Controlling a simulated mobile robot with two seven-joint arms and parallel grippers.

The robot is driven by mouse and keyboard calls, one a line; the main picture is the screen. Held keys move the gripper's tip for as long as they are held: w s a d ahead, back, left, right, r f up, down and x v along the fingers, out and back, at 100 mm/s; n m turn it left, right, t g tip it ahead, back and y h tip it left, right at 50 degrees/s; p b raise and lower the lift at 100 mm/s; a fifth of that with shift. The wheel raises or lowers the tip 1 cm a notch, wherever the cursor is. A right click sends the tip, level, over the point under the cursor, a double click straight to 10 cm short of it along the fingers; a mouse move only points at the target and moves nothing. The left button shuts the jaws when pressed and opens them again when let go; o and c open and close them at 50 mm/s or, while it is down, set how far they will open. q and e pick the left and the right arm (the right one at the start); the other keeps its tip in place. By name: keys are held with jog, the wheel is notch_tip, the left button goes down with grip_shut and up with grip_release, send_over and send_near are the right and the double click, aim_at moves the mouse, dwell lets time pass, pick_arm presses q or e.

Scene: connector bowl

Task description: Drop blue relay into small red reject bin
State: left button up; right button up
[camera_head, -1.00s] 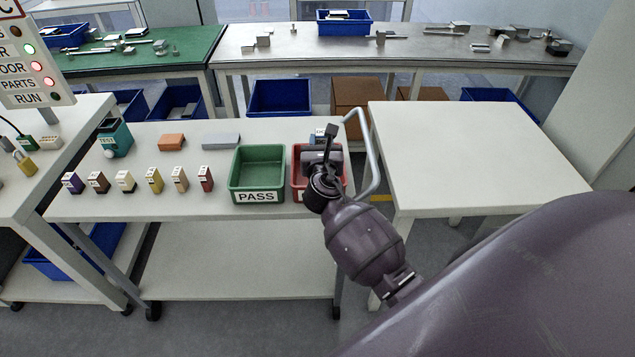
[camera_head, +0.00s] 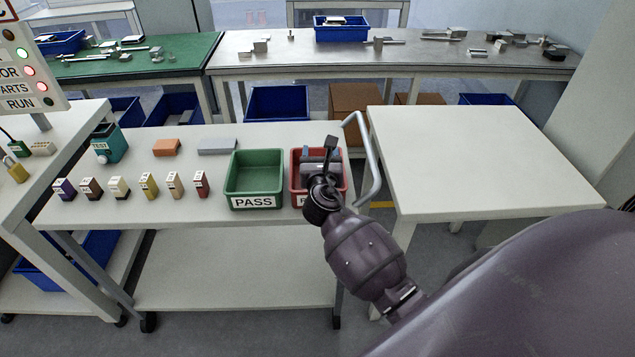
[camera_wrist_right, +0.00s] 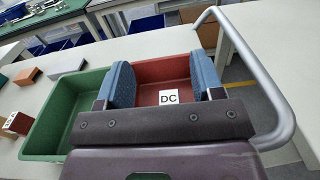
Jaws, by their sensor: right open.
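The small red reject bin (camera_head: 298,184) stands at the right end of the cart, beside the green PASS bin (camera_head: 254,180). My right gripper (camera_head: 320,158) is over the red bin and hides part of it. In the right wrist view the gripper (camera_wrist_right: 163,82) is open, its two blue-padded fingers apart above the red bin (camera_wrist_right: 160,70). A white face marked DC, which looks like the top of the relay (camera_wrist_right: 168,97), shows between and below the fingers, inside the bin's outline. Its blue body is hidden, and I cannot tell how it rests. My left gripper is not in view.
Several small labelled relays (camera_head: 120,188) stand in a row on the cart's left. Behind them are a teal device (camera_head: 109,145), an orange block (camera_head: 166,147) and a grey block (camera_head: 217,146). A metal handle (camera_head: 368,160) rises right of the bin; a bare white table (camera_head: 480,160) is beyond.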

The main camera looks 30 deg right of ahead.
jog(key=shift+s+a, duration=0.1)
jog(key=v, duration=1)
jog(key=shift+s, duration=0.25)
jog(key=shift+a, duration=0.1)
jog(key=s+a+f+m+y, duration=0.2)
jog(key=a+f+m+y, duration=0.15)
jog(key=m, duration=0.75)
jog(key=s+a+f+m+y, duration=0.2)
jog(key=f+m+y, duration=0.3)
jog(key=m, duration=0.6)
jog(key=s+d+f+m+g, duration=0.1)
jog(key=s+f+m, duration=0.2)
jog(key=s, duration=0.4)
jog(key=s+d+f+m+g+y, duration=0.1)
jog(key=s+f+m+g, duration=0.1)
jog(key=s+f, duration=0.4)
jog(key=s+m, duration=0.1)
jog(key=s, duration=0.1)
jog(key=shift+s+g, duration=0.25)
jog(key=shift+g, duration=0.05)
